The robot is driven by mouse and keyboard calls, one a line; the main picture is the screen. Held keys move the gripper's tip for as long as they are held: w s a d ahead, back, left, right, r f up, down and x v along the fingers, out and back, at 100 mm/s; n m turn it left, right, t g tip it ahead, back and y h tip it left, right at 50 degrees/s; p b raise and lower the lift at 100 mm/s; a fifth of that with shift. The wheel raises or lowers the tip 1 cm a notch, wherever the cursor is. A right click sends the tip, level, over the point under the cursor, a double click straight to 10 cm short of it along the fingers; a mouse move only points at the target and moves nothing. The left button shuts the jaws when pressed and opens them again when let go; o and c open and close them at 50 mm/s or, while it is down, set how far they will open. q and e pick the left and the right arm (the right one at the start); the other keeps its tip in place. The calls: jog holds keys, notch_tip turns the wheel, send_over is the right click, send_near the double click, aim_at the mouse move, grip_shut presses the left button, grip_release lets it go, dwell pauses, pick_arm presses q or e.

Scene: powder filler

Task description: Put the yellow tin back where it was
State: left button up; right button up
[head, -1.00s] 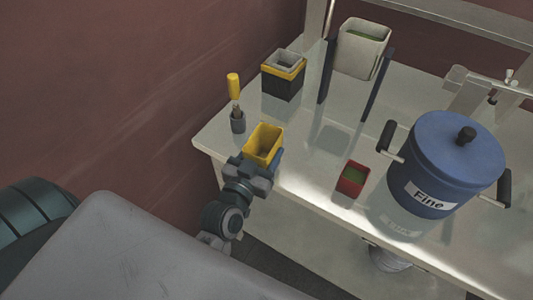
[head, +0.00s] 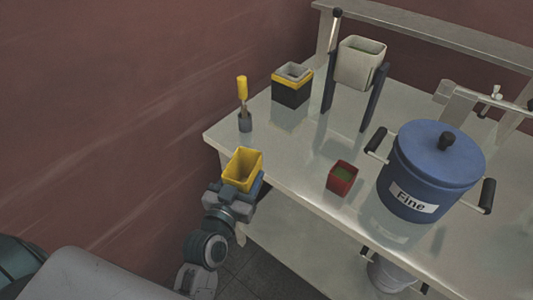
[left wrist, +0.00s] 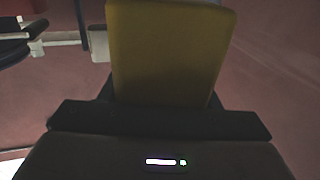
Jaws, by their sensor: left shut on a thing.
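The yellow tin (head: 243,168) is an open-topped square container, upright and seemingly empty inside. My left gripper (head: 236,192) is shut on it and holds it at the front left edge of the table. In the left wrist view the tin (left wrist: 165,55) fills the top middle, above the dark gripper (left wrist: 160,115). The fingers are mostly hidden there. My right gripper is in neither view.
On the metal table (head: 300,165) stand a yellow-handled tool in a dark holder (head: 244,120), a black box with a yellow band (head: 291,87), a red tin (head: 342,177), a pale bin on dark posts (head: 360,63) and a blue "Fine" pot (head: 430,170).

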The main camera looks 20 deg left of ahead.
pick_arm(q)
jog(key=w+h+b, duration=0.1)
jog(key=w+d+b, duration=0.1)
jog(key=w, duration=0.1)
jog(key=shift+w+d+f+m+h, duration=0.1)
jog(key=shift+w+f+m+h, duration=0.1)
jog(key=shift+m+h, duration=0.2)
jog(key=w+d+r+m+h+b, duration=0.2)
jog(key=d+h+b, duration=0.1)
jog(key=d, duration=0.1)
jog(key=shift+m+g+h, duration=0.5)
jog(key=w+a+f+p, duration=0.1)
jog(key=w, duration=0.4)
jog(key=w+a+f+p, duration=0.1)
jog(key=w+a+p, duration=0.1)
jog(key=w, duration=0.3)
jog(key=w+a+f+p, duration=0.1)
jog(key=w+a, duration=0.1)
jog(key=w, duration=0.3)
jog(key=shift+w+f, duration=0.2)
jog(key=shift+f, duration=0.55)
